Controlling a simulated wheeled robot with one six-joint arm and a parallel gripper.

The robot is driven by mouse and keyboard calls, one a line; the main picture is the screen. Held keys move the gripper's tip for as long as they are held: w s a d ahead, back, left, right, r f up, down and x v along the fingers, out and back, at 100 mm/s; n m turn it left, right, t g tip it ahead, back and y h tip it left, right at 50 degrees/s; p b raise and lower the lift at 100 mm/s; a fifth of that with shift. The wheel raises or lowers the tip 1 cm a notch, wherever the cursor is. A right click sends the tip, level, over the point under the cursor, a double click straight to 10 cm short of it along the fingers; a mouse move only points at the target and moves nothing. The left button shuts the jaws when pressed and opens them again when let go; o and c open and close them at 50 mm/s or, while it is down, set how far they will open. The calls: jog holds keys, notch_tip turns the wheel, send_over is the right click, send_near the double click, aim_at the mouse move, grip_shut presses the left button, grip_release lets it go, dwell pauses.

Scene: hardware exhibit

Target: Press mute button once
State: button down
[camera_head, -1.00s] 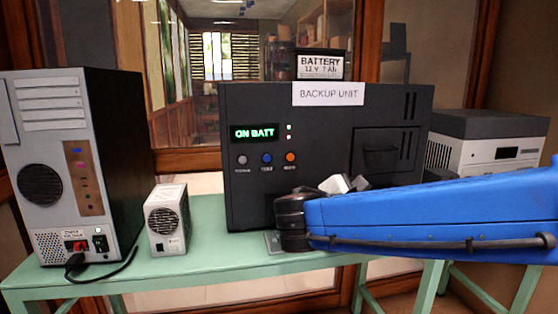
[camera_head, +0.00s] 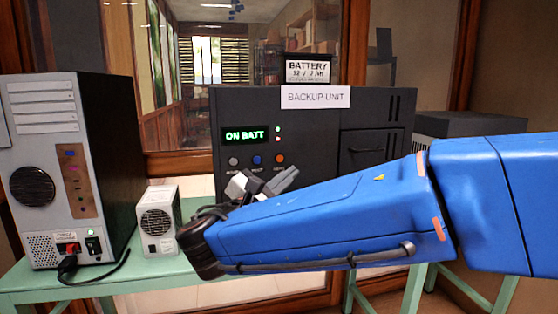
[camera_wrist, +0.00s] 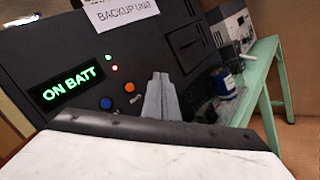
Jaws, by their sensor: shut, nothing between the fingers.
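The black backup unit (camera_head: 370,115) stands on the green table with its display reading ON BATT. Below the display is a row with a grey button (camera_head: 234,161), a blue button (camera_head: 257,160) and an orange button (camera_head: 279,158). Their labels are too small to read surely. The blue button (camera_wrist: 106,103) and orange button (camera_wrist: 129,87) also show in the wrist view; the grey one is not seen there. My gripper (camera_head: 284,178) is shut and empty, just below the button row in the head view. In the wrist view its fingers (camera_wrist: 160,85) point at the panel, right of the orange button. I see no contact.
A grey computer tower (camera_head: 40,130) with a plugged cable stands at the left. A small white vented box (camera_head: 158,222) stands between it and the unit. A battery (camera_head: 308,68) sits on top of the unit. Bottles (camera_wrist: 222,85) and another device (camera_wrist: 228,30) are to the right.

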jog(key=shift+w+a, duration=0.4)
jog(key=shift+w, duration=1)
jog(key=shift+w+a, duration=0.4)
jog(key=shift+w, duration=1.05)
jog(key=shift+w+a, duration=0.4)
jog(key=shift+w, duration=1)
jog(key=shift+w+a, duration=0.1)
jog(key=shift+w, duration=0.3)
jog(key=shift+w+a, duration=0.1)
jog(key=shift+w, duration=0.3)
jog(key=shift+s, duration=0.15)
jog(key=shift+s+d, duration=0.2)
jog(key=shift+s, duration=0.5)
jog(key=shift+s, duration=0.1)
jog(key=shift+s+d, duration=0.25)
jog(key=shift+s, duration=0.5)
jog(key=shift+s+d, duration=0.2)
jog(key=shift+s, duration=0.6)
jog(key=shift+s+d, duration=0.25)
jog(key=shift+s, duration=0.5)
